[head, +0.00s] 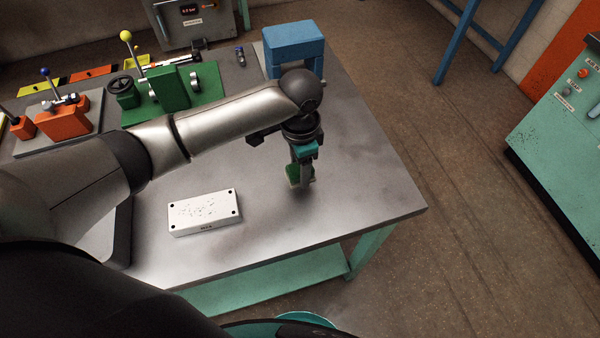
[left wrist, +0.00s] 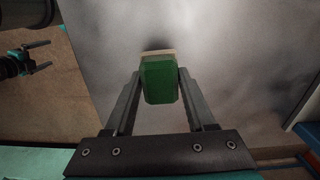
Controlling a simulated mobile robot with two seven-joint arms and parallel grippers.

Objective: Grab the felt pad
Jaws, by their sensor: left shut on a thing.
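The felt pad, a green block with a pale layer on its far side, is between the fingers of my left gripper (left wrist: 158,88). The green block (left wrist: 160,84) and its pale edge (left wrist: 158,53) show clearly in the left wrist view. In the head view my left gripper (head: 301,170) points down over the right part of the metal table, with the pad (head: 294,181) partly hidden by the fingers. I cannot tell the exact gap to the table. My right gripper (left wrist: 38,60) shows at the left edge of the left wrist view, its fingers apart and empty.
A white box (head: 203,212) lies on the metal table (head: 375,190). A blue stand (head: 293,42) is at the back. A green fixture (head: 165,90) and an orange fixture (head: 64,121) stand at the left. The table's right side is clear.

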